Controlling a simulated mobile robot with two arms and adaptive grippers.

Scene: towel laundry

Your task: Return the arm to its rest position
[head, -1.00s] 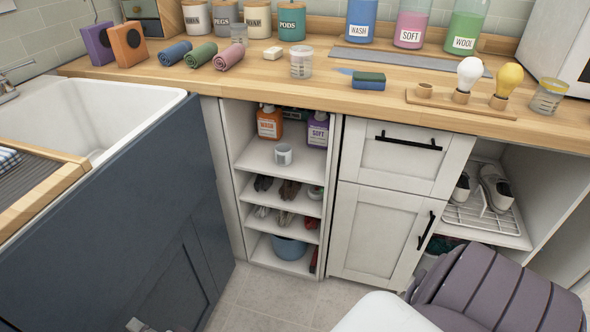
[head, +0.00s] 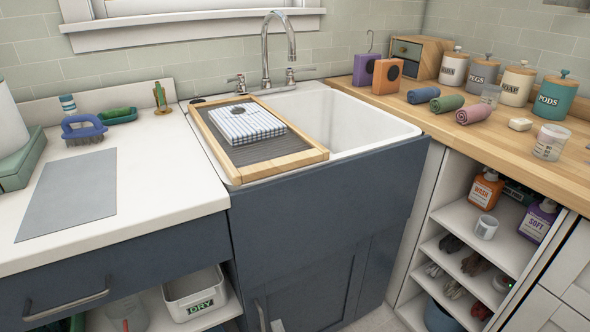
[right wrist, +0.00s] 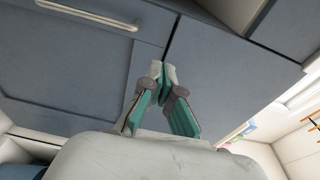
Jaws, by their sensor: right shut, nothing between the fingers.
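My right gripper (right wrist: 162,74) shows in the right wrist view, in front of blue-grey cabinet fronts (right wrist: 230,75). Its grey and green fingers meet at the tips, shut with nothing between them. In the head view, only a small pale part at the bottom edge, by the sink cabinet's handle, may belong to it. My left gripper is not in view. A folded checked towel (head: 247,121) lies on the wooden-framed drainboard (head: 230,172) over the left part of the sink (head: 370,133), apart from my gripper.
Three rolled towels, blue (head: 423,95), green (head: 447,104) and pink (head: 476,115), lie on the wooden counter (head: 420,115). A brush (head: 84,132) and a grey mat (head: 70,193) are on the white left counter. A DRY bin (head: 196,290) is below. Open shelves (head: 480,232) stand right of the sink cabinet.

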